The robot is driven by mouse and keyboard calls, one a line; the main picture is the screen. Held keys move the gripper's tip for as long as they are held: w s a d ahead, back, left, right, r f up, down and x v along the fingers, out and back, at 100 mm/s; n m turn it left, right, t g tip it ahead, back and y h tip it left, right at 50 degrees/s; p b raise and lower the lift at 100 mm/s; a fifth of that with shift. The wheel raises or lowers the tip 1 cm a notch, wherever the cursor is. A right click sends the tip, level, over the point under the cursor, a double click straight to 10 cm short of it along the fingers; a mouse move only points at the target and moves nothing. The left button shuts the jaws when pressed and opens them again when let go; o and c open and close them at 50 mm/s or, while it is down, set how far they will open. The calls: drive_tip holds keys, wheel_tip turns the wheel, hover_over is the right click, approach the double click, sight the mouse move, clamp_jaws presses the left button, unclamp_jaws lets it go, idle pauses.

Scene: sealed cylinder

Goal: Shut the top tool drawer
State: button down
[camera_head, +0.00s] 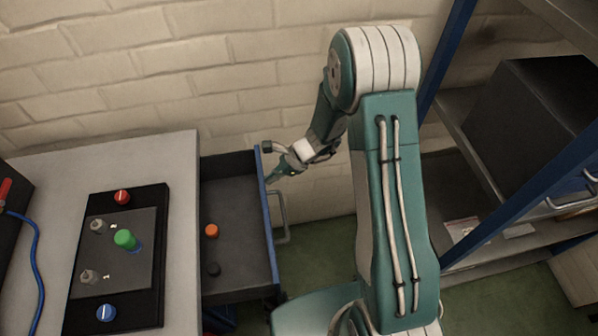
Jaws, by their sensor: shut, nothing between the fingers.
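The top tool drawer (238,190) is pulled out to the right from under the grey worktop, with its dark inside showing. Its blue front panel (268,228) carries a metal handle (281,217) on the outer side.
The worktop (170,175) holds a black panel (160,255) with red, green, blue and grey knobs. A blue cable (37,255) lies at the left. A blue-framed shelf (470,115) with a dark box (530,105) stands right. A brick wall (150,60) closes the back.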

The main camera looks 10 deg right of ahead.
hover_over(227, 196)
drive_tip(key=a, duration=0.3)
drive_tip(key=shift+s+a, duration=0.2)
drive_tip(key=shift+a, duration=0.4)
drive_tip(key=shift+a+r, duration=0.1)
drive_tip(key=shift+w, duration=0.1)
drive_tip(key=shift+w+d, duration=0.1)
drive_tip(key=shift+d, duration=0.5)
drive_tip(key=d, duration=0.3)
drive_tip(key=shift+r, duration=0.1)
drive_tip(key=v, duration=0.9)
drive_tip(key=shift+d, duration=0.25)
